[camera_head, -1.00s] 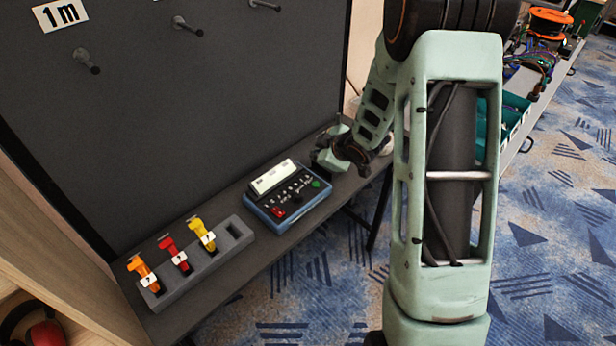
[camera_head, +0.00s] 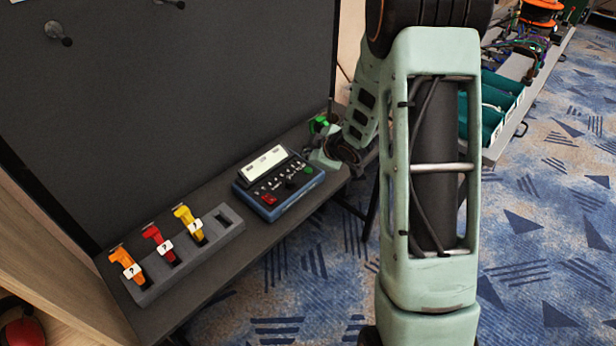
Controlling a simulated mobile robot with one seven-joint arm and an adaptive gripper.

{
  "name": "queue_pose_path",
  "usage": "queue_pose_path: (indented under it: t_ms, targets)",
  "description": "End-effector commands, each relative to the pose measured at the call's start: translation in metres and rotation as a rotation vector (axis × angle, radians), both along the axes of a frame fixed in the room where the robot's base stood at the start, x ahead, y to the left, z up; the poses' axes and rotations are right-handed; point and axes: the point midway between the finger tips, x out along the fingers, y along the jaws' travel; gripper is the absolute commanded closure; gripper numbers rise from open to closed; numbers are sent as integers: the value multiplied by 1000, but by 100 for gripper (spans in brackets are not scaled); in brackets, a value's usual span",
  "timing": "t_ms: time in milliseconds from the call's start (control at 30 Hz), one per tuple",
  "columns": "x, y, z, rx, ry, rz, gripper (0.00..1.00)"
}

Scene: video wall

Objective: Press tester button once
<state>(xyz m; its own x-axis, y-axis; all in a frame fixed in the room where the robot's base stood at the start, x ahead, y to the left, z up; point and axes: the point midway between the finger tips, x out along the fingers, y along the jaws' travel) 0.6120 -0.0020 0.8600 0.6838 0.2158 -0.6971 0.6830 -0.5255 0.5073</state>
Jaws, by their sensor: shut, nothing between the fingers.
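The tester (camera_head: 277,208) is a blue-edged box with a dark face on the shelf. It has a pale display (camera_head: 265,159), several small keys, a dark round knob, a red button (camera_head: 269,199) and a green button (camera_head: 308,170). I cannot tell which is the tester button. My gripper (camera_head: 328,158) is shut and empty, just right of the tester's far right corner. It appears apart from the buttons, and my arm partly hides it. A bright green item (camera_head: 319,124) shows just behind the gripper; its shape is unclear.
A grey holder (camera_head: 190,256) left of the tester carries orange (camera_head: 126,262), red (camera_head: 156,240) and yellow (camera_head: 187,220) tagged pieces, with one empty slot. A dark panel (camera_head: 170,110) rises behind the shelf. Teal bins (camera_head: 490,100) stand at right.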

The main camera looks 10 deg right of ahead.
Motion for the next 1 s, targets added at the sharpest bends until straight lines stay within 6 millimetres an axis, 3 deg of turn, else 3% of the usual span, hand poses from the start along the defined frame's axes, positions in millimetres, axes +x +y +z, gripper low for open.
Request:
queue_pose_path:
  t_ms: [33,233,1000]
  targets:
    - [0,0,-14,0,0,0,100]
    - [0,0,-29,0,-1,1,100]
    - [0,0,-29,1,-1,1,100]
